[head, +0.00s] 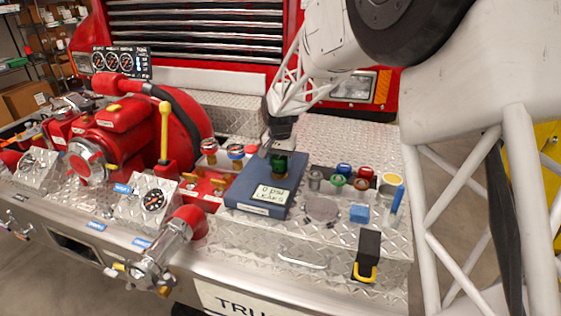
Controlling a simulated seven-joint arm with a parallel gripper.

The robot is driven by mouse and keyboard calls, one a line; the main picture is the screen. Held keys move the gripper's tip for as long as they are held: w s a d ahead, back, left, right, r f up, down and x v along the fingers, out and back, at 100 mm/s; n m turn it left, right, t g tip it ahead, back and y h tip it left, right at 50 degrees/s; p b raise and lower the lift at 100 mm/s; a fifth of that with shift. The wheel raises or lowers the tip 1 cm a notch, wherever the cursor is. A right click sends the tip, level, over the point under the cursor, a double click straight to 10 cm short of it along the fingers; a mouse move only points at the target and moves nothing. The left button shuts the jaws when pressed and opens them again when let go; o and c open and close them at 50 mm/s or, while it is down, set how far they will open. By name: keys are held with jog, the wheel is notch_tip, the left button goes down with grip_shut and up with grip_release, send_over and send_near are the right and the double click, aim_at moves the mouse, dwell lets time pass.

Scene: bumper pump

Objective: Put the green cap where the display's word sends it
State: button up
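A blue box (244,190) stands on the diamond-plate deck and bears a pale display (271,196) that seems to read "0 psi LEAKS". A dark green cap-like piece (279,164) is at the back of the box's top, right under my gripper (273,153). The fingertips are close to this green piece, and I cannot tell whether they grip it. Another small green-topped piece (338,180) sits in the group of coloured caps to the right of the box.
Blue (343,169) and red (365,172) caps stand close together at the right. A blue block (359,213) and a black piece with a yellow handle (367,255) are nearer. Red pump plumbing (120,130) fills the left.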

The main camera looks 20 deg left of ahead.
jog(key=c, duration=0.6)
jog(key=shift+n, duration=2.5)
jog(key=n, duration=0.3)
jog(key=shift+n, duration=1.1)
jog(key=n, duration=0.3)
jog(key=shift+n, duration=1.1)
